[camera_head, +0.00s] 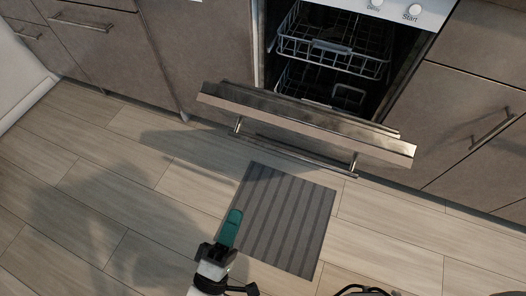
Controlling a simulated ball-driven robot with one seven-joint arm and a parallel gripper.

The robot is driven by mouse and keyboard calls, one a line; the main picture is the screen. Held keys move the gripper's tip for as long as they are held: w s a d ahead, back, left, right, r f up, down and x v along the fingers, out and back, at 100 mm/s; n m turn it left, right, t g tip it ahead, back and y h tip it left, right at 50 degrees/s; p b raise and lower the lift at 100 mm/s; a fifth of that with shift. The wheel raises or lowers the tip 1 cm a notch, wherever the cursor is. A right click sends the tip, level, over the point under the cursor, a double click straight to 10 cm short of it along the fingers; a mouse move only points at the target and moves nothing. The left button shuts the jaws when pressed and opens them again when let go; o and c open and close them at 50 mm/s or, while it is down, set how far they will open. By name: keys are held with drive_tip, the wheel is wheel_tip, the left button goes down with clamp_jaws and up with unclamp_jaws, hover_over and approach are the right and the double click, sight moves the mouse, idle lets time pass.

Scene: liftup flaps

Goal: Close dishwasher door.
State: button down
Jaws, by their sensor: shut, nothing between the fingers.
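The dishwasher door (305,124) is folded down and open, seen nearly edge-on from above, with its long handle bar (292,151) on the lower outer side. Behind it, the dishwasher interior (322,64) shows an upper rack (333,48) and part of a lower rack (344,94). My gripper (233,222), with teal fingers, is shut and empty. In the picture it is below the door's left part, over the floor and the left edge of the mat, apart from the door and handle.
A grey striped mat (285,215) lies on the wood floor in front of the dishwasher. Cabinets with bar handles flank it on the left (100,50) and right (470,120). The control panel (400,10) is above the opening. The floor at left (90,200) is clear.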

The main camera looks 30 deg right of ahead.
drive_tip(key=b+x, duration=0.1)
drive_tip(key=x, duration=1.3)
drive_tip(key=shift+d+r, duration=0.1)
